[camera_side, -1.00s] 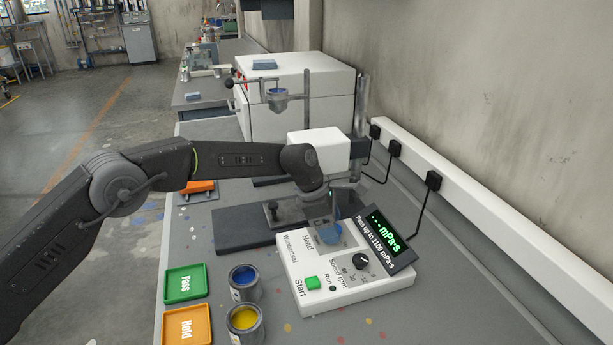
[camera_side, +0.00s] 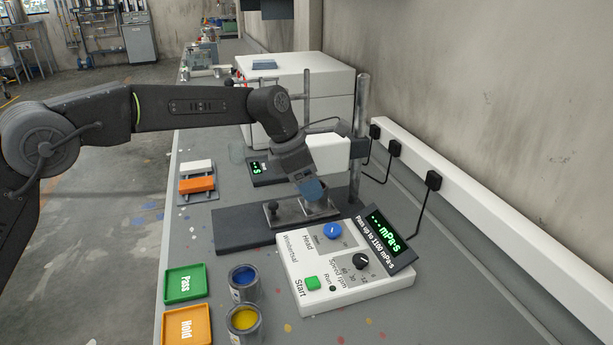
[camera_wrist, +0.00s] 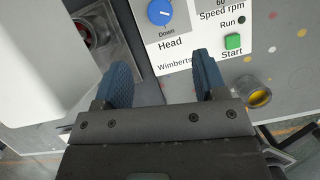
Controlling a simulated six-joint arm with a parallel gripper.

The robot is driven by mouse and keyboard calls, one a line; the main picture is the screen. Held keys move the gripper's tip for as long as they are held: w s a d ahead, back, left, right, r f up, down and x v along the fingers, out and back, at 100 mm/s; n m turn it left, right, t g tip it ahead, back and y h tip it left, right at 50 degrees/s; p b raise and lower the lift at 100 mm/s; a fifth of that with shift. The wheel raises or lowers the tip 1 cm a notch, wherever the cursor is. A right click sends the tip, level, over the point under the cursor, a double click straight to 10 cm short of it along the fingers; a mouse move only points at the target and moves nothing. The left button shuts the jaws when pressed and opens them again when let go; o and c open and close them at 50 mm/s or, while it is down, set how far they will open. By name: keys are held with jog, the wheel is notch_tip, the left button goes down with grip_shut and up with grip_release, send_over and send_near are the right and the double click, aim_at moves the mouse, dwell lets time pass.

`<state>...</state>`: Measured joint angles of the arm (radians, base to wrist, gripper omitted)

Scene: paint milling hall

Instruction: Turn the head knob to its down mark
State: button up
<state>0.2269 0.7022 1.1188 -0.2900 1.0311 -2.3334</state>
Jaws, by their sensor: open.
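The head knob (camera_side: 332,231) is a round blue dial on the white control panel (camera_side: 300,262), above the printed word Head. It also shows at the top of the wrist view (camera_wrist: 159,11), with a small white pointer and the Down label below it. I cannot tell exactly where the pointer stands against that mark. My gripper (camera_side: 314,192) hangs behind the panel, above the dark base plate, apart from the knob. In the wrist view its blue fingers (camera_wrist: 161,78) are wide apart with nothing between them.
A tilted display (camera_side: 388,236) reads mPa·s beside the black speed knob (camera_side: 360,261) and green Start button (camera_side: 312,283). The white instrument head (camera_side: 325,150) is close to my gripper. Blue (camera_side: 243,282) and yellow (camera_side: 244,319) paint cans and the green Pass tray (camera_side: 185,284) stand left.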

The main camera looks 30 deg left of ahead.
jog(key=shift+s+a+r, duration=0.1)
jog(key=shift+a+r, duration=0.05)
jog(key=shift+r, duration=0.25)
jog(key=shift+r, duration=0.1)
notch_tip(320, 180, up, 5)
jog(key=w+a+m+g+h, duration=0.1)
jog(key=a+m+h, duration=0.4)
jog(key=a+h, duration=0.4)
jog(key=m, duration=0.1)
send_near(328, 227)
jog(key=shift+h, duration=0.4)
jog(key=v, duration=0.5)
jog(key=shift+w, duration=0.15)
jog(key=shift+d+f, duration=0.15)
jog(key=shift+f, duration=0.3)
jog(key=x, duration=1.3)
jog(key=shift+d, duration=0.1)
